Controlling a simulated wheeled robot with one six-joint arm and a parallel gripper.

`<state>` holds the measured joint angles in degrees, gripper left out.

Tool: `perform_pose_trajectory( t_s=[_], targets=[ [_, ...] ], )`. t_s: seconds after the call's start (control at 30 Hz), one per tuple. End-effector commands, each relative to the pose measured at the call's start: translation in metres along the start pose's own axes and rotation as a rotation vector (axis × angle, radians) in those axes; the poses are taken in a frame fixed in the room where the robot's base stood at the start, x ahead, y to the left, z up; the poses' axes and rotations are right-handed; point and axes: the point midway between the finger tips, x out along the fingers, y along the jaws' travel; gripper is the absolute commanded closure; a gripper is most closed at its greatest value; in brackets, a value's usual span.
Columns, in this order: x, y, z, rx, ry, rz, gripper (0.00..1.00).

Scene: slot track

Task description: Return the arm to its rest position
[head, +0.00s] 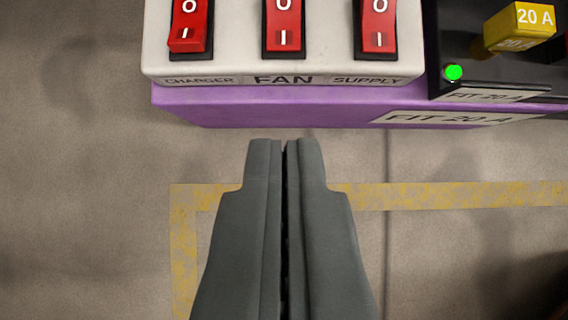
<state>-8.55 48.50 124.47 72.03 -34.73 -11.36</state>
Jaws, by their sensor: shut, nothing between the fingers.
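My gripper (285,146) is in the lower middle of the head view, dark grey, with its two fingers together and nothing between them. Its fingertips point at the purple front of the panel unit and appear just below it in the picture. I cannot tell whether the tips touch anything, but no contact shows. The rest of my arm is out of view.
A white switch box (220,62) with red rockers labelled CHARGER, FAN and SUPPLY sits on a purple base (260,108). At right are a black holder with a lit green lamp (453,72) and a yellow 20 A fuse (520,25). Yellow tape (450,195) marks the floor.

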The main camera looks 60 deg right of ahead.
Motion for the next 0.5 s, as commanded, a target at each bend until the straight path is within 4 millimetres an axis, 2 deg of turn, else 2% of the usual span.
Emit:
perform_pose_trajectory(
  t_s=[0.13, 0.27, 0.5],
  targets=[
    [-0.002, -0.002, -0.003, 0.001, 0.001, -0.005, 1.00],
    [-0.017, -0.011, -0.018, 0.005, 0.004, -0.041, 1.00],
    [-0.076, -0.041, -0.076, 0.007, 0.022, -0.175, 1.00]
  ],
)
